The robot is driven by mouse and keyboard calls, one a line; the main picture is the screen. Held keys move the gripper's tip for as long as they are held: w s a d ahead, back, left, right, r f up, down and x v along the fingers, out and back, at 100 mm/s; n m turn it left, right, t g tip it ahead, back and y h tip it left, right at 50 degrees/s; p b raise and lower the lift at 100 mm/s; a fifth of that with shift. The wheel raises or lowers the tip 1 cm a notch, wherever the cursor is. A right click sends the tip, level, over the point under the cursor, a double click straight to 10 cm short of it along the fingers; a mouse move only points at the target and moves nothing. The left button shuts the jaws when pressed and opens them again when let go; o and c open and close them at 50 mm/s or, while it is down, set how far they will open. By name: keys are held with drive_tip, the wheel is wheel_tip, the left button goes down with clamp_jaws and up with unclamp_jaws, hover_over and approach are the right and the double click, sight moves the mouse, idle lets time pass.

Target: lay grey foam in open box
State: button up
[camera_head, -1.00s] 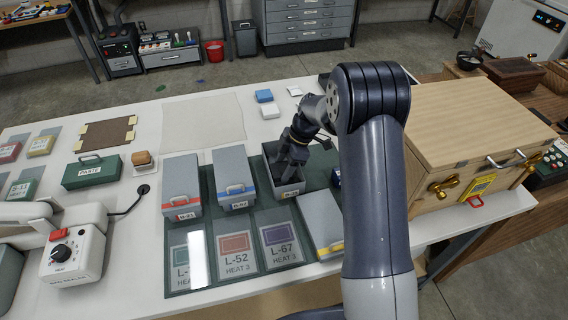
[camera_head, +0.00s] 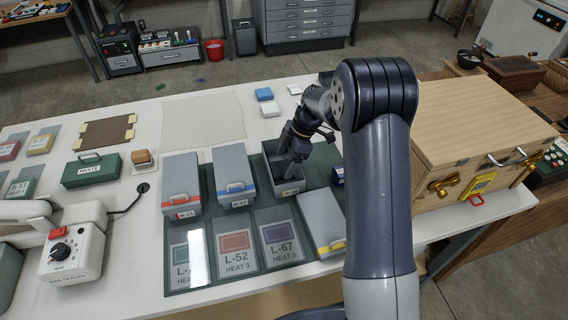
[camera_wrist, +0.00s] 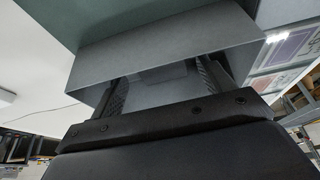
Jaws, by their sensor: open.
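The open grey box (camera_head: 270,160) stands on the dark green mat, with its label at the front. My gripper (camera_head: 284,172) reaches down into it from above. In the wrist view both fingers point into the box (camera_wrist: 170,45), spread apart. A lighter grey block shape (camera_wrist: 165,75) shows between the fingers inside the box; it may be the grey foam, but I cannot tell whether the fingers touch it. My gripper and arm hide much of the inside in the head view. A grey lid with a yellow stripe (camera_head: 318,218) lies in front, to the right.
Two closed grey boxes, one with a red stripe (camera_head: 180,175) and one with a blue stripe (camera_head: 233,170), stand left of the open box. Label cards (camera_head: 235,250) lie in front. A large wooden crate (camera_head: 475,140) is at the right. Blue and white blocks (camera_head: 264,95) lie behind.

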drive_tip(key=s+b+v, duration=0.1)
drive_tip(key=v, duration=0.9)
drive_tip(key=shift+w, duration=0.4)
